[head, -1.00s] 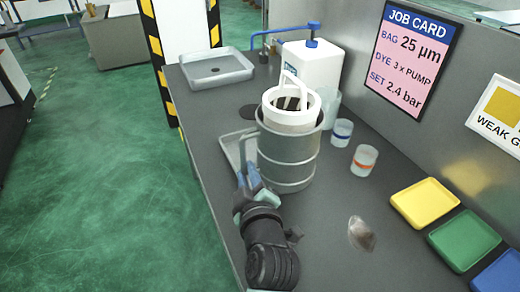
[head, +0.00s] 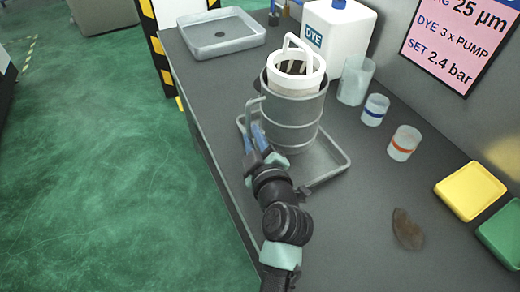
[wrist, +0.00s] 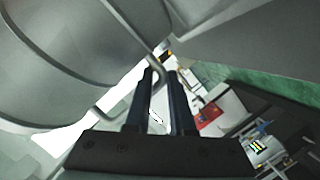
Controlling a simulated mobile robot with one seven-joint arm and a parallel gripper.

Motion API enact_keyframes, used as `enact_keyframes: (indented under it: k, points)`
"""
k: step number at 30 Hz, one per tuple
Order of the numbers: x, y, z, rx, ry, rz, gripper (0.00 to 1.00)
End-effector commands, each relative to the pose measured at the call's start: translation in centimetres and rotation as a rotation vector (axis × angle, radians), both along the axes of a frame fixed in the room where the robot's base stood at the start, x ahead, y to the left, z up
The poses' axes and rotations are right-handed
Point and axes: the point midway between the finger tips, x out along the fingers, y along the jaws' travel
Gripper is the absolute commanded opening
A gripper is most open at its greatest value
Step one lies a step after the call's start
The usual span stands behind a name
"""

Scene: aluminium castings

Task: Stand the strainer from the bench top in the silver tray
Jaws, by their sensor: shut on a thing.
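The strainer (head: 292,118) is a ribbed silver metal cylinder with a white ring and a white loop handle in its open top. It is upright over the silver tray (head: 340,168), a shallow tray whose rim shows in front and to the right. I cannot tell whether its base touches the tray floor. My gripper (head: 257,132) is at the strainer's left side, shut on its side handle (head: 249,108). In the wrist view the strainer's wall (wrist: 70,50) fills the upper left, beside my gripper's two dark fingers (wrist: 160,76).
A grey basin (head: 220,34) is at the back left. A white dye container (head: 335,35), a clear beaker (head: 356,82), a blue-banded cup (head: 375,110) and an orange-banded cup (head: 403,143) stand behind and right. A brown scrap (head: 407,229) and yellow tray (head: 469,192) lie farther right.

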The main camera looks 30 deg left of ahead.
Motion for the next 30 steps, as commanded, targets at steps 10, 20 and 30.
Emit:
enact_keyframes:
  k: [10,20,30]
  points:
    - [0.1,0.0,-3.9,0.0,-0.004,-0.001,0.0]
    - [0.1,0.0,-4.7,0.001,-0.008,-0.001,0.0]
    - [0.0,0.0,-5.1,0.0,-0.001,-0.001,0.52]
